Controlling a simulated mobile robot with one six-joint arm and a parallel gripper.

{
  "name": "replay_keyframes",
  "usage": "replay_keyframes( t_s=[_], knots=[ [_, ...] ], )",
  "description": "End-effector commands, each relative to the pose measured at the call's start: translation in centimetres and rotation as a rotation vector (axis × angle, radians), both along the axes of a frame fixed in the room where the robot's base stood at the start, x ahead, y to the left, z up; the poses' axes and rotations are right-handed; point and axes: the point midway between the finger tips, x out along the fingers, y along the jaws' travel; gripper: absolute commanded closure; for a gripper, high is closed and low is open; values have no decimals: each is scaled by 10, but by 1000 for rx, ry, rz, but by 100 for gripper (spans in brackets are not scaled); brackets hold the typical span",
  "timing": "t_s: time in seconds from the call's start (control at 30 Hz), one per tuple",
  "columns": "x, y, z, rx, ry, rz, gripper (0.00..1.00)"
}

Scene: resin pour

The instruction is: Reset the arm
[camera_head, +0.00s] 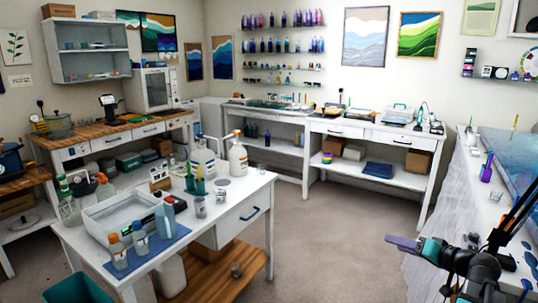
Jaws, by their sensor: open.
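My arm, dark with teal parts, enters the view at the lower right. My gripper (407,245) is at its left end, with a flat purple-grey finger pointing left over the open floor. It is open and no object shows in it. The other finger is hard to make out at this size. The gripper is apart from the white table on the left and close to the edge of the bench on the right.
A white table (258,196) with bottles, cups and a tray (120,215) stands at the left front. A cluttered bench (515,170) with a blue panel runs along the right. A shelved bench (345,131) lines the back wall. The carpet (335,235) between is clear.

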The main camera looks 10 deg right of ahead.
Motion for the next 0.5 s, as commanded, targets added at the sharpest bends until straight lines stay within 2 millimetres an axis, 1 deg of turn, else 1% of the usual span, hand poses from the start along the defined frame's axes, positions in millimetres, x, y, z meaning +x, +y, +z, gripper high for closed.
replay_keyframes(
  t_s=[0.03, 0.23, 0.37, 0.4, 0.5],
  knots=[
    [8, 18, -17, 12, 28, 28, 53],
    [26, 84, -82, 41, 139, 125, 53],
    [30, 128, -124, 56, 217, 187, 53],
    [30, 142, -137, 58, 243, 207, 53],
    [27, 175, -168, 61, 306, 255, 53]
  ],
)
